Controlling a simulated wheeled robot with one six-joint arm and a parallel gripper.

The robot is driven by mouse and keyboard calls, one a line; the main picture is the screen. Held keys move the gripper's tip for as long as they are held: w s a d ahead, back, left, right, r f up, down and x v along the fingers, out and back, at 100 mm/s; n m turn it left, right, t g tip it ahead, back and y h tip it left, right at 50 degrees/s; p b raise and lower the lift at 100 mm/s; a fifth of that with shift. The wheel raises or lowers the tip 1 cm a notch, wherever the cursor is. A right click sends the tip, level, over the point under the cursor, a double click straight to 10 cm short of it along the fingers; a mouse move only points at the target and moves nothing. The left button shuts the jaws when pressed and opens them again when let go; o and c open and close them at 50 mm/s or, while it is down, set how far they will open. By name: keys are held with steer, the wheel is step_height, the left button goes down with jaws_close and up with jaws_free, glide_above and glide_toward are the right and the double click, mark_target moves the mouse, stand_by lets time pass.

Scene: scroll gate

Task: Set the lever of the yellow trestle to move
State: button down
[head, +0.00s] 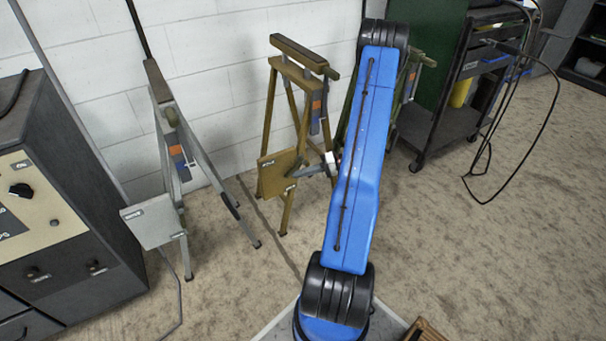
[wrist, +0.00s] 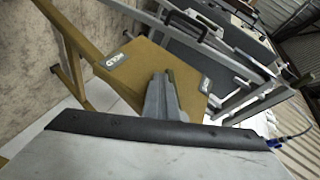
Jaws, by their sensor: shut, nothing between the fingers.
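The yellow trestle (head: 285,120) stands by the white wall in the middle of the head view, with a square plate (head: 274,177) low on its front. In the wrist view the plate (wrist: 135,72) carries a label reading HOLD (wrist: 118,60) and a second label (wrist: 205,85), too small to read. My gripper (head: 297,173) is shut and empty, its grey fingers reaching to the plate from the right. The fingers also show over the plate in the wrist view (wrist: 161,88); I cannot tell whether they touch it. I cannot make out the lever or its setting.
A grey trestle (head: 170,135) with its own plate (head: 152,221) stands to the left. A dark cabinet with knobs (head: 70,215) is at far left. A black cart (head: 455,95) with a hanging cable stands at right.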

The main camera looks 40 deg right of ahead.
mark_target(295, 168)
steer(key=shift+w+a+r+m+t+y, duration=0.25)
steer(key=shift+a+r+m+t+y, duration=0.3)
steer(key=shift+a+r+y, duration=0.45)
steer(key=shift+f, duration=0.1)
stand_by(1.4)
